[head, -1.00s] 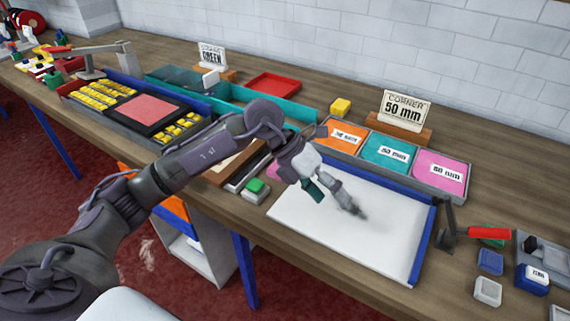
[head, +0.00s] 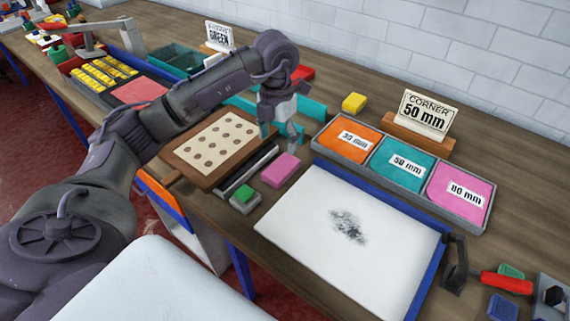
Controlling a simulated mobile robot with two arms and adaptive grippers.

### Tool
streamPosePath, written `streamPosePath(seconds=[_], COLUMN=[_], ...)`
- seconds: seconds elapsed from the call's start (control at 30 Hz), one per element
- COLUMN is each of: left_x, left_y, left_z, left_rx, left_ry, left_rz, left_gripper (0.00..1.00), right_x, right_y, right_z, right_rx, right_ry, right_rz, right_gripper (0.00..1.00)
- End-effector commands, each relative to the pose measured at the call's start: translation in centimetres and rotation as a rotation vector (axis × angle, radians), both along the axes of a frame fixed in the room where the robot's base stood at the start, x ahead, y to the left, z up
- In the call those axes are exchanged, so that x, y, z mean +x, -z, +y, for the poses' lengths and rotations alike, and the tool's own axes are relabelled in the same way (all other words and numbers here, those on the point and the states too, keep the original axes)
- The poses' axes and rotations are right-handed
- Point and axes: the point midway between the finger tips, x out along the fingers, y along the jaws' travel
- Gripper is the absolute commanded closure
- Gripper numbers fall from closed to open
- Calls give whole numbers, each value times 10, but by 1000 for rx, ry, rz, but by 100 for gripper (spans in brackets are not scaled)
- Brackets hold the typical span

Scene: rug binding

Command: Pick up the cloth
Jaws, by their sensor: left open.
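A small folded pink pad (head: 281,170), which looks like the cloth, lies on the wooden bench left of the white board (head: 300,220). The board has a dark grey smudge (head: 348,227) near its middle. My left gripper (head: 294,143) points down, open and empty, just behind the pink pad in the picture. I cannot tell its exact height above the bench. My right gripper is not in view.
A brown board with dark dots (head: 216,140), a dark bar (head: 246,171) and a green-topped block (head: 244,197) lie left of the pad. A tray with orange, teal (head: 402,164) and pink squares stands behind the white board. A "50 mm" sign (head: 424,115) stands behind it.

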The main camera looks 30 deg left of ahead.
Motion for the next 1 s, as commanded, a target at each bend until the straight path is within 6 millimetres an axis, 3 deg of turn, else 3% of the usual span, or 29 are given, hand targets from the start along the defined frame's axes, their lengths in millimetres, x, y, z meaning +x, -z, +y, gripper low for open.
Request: streamPosePath(seconds=[0.1,0.23,0.43,0.6,0.8,1.0], left_x=[-1,0,0,3,4,4], left_y=[25,46,61,80,107,112], left_z=[0,0,0,2,3,3], left_rx=[-1,-1,-2,-2,-2,-1], left_ry=[1,0,2,-1,1,2], left_rz=[6,4,1,5,2,0], left_gripper=[25,25,25,25,25,25], right_x=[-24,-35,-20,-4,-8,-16], right_y=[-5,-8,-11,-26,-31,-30], right_z=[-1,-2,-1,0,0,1], right_rx=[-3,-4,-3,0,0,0], right_ry=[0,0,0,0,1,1], right_rz=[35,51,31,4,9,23], right_gripper=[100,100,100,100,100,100])
